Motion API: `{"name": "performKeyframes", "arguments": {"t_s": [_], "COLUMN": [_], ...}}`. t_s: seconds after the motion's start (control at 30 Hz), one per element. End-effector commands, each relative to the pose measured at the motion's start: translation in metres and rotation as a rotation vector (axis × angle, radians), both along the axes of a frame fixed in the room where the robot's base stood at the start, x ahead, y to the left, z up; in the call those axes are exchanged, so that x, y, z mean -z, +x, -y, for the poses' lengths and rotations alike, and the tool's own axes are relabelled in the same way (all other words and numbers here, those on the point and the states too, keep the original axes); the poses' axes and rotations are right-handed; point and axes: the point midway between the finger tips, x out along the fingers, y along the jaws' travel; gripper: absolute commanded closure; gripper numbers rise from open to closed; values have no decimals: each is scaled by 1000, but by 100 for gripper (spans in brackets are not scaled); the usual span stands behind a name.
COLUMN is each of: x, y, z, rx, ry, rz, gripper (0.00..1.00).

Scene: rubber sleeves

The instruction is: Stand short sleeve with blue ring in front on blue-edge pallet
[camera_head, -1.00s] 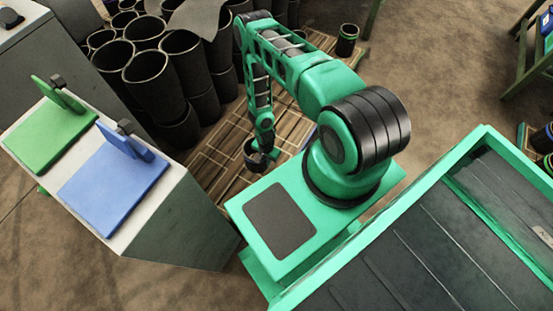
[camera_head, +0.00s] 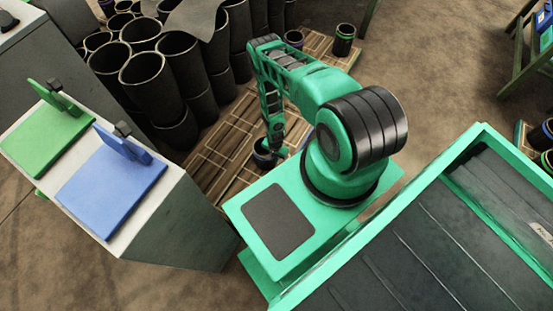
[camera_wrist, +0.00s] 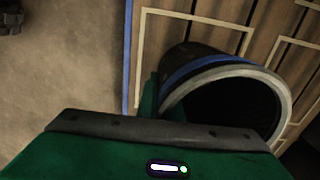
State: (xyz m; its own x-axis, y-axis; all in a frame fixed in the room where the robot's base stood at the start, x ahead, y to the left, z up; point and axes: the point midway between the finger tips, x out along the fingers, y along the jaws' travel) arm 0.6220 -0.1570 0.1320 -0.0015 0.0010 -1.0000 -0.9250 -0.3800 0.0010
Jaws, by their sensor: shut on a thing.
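My gripper (camera_head: 271,146) is shut on a short dark sleeve (camera_head: 264,159), low over the wooden pallet (camera_head: 222,137). In the wrist view the sleeve (camera_wrist: 185,61) shows a blue ring (camera_wrist: 205,68) just below its pale rim, with its open mouth facing the camera. A green finger (camera_wrist: 149,103) of my gripper lies against its left side. The pallet has a blue edge (camera_wrist: 127,55) left of the sleeve, and pale outlined boxes mark its slats. I cannot tell whether the sleeve touches the pallet.
Tall black sleeves (camera_head: 153,83) crowd together behind and left of the pallet. A cabinet at left carries a green plate (camera_head: 45,135) and a blue plate (camera_head: 110,190).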

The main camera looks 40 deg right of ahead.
Motion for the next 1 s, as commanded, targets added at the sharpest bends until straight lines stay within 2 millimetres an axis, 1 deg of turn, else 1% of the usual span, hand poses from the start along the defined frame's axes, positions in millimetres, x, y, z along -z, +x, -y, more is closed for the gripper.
{"name": "performKeyframes", "arguments": {"t_s": [0.3,0.4,0.77,0.87,1.0], "x": [1,2,-1,-8,-29], "y": [0,0,0,1,1], "z": [0,0,0,1,1], "rx": [1,1,1,2,2], "ry": [0,0,-1,-1,-1], "rz": [1,0,0,1,1], "gripper": [100,75,75,75,75]}}
